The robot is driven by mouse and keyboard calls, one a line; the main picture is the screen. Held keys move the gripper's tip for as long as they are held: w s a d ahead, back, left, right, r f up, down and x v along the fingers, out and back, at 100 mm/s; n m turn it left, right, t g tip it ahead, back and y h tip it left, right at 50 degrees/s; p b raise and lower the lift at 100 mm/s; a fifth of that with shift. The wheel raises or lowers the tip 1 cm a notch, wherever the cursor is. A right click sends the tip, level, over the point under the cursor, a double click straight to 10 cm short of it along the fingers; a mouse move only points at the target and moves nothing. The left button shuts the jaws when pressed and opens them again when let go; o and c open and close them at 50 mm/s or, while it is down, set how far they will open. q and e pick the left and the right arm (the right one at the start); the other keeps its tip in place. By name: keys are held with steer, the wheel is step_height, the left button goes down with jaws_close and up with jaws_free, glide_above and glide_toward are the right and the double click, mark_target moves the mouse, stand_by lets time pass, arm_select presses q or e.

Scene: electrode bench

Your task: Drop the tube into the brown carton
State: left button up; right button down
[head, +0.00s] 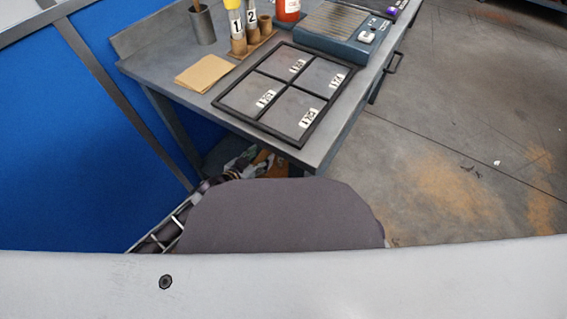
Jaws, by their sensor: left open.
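No tube or brown carton can be made out with certainty. A yellow-topped upright piece (235,14) with a "1" tag and a piece (251,14) with a "2" tag stand in a brown holder (253,44) at the back of the bench. A flat brown piece (204,73) lies on the left part of the bench. A small orange-brown patch (264,161) shows low beyond the bench's near edge. My left gripper (212,184) shows only as small dark parts low at the left, apart from the bench-top things, its jaws open. My right gripper is out of view.
On the grey bench lie a black-framed tray (262,129) with tagged compartments, a blue-grey device (338,41), a red bottle (287,10) and a grey cup (202,27) with a rod. A blue panel (70,150) stands left. The floor at right is open.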

arm_select(q)
steer(key=shift+s+a+r, duration=0.2)
steer(key=shift+s, duration=0.15)
stand_by(0.9)
